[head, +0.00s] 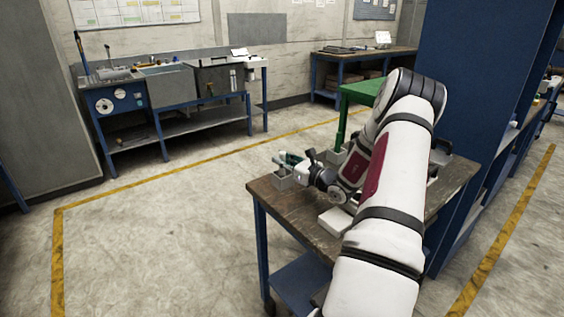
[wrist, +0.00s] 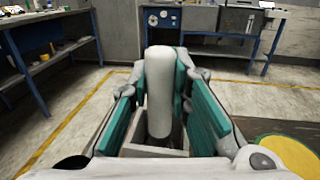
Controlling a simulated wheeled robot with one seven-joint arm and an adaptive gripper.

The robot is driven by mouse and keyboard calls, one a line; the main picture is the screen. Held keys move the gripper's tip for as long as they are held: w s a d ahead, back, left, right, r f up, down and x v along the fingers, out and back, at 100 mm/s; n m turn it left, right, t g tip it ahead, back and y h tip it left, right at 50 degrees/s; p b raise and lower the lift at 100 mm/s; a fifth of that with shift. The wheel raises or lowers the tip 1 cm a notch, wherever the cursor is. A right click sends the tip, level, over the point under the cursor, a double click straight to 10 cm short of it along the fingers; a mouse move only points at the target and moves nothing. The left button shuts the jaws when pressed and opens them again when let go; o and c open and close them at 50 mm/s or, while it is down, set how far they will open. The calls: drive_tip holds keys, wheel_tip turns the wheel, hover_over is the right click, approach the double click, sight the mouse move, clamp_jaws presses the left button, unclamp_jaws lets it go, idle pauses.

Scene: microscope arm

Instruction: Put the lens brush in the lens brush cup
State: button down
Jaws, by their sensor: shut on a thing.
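The lens brush (wrist: 159,85) shows in the wrist view as a pale, thick, roughly upright cylinder between the teal pads of my gripper (wrist: 160,92). My gripper is shut on it. The grey square lens brush cup (wrist: 150,151) is just below. The brush's lower end overlaps the cup's opening, but I cannot tell how deep it is or whether it touches the bottom. In the head view my gripper (head: 291,159) is over the cup (head: 283,182) at the left corner of the worktable. The brush is hard to make out there.
The worktable (head: 290,209) has a brown top and blue legs. A white block (head: 335,221) lies near its front edge, and a grey block (head: 336,157) stands farther back. A green stand (head: 358,92) is behind my arm. The floor to the left is clear.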

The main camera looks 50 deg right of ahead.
drive_tip(key=shift+f, duration=0.25)
drive_tip(key=shift+f, duration=0.15)
drive_tip(key=c, duration=1.5)
unclamp_jaws()
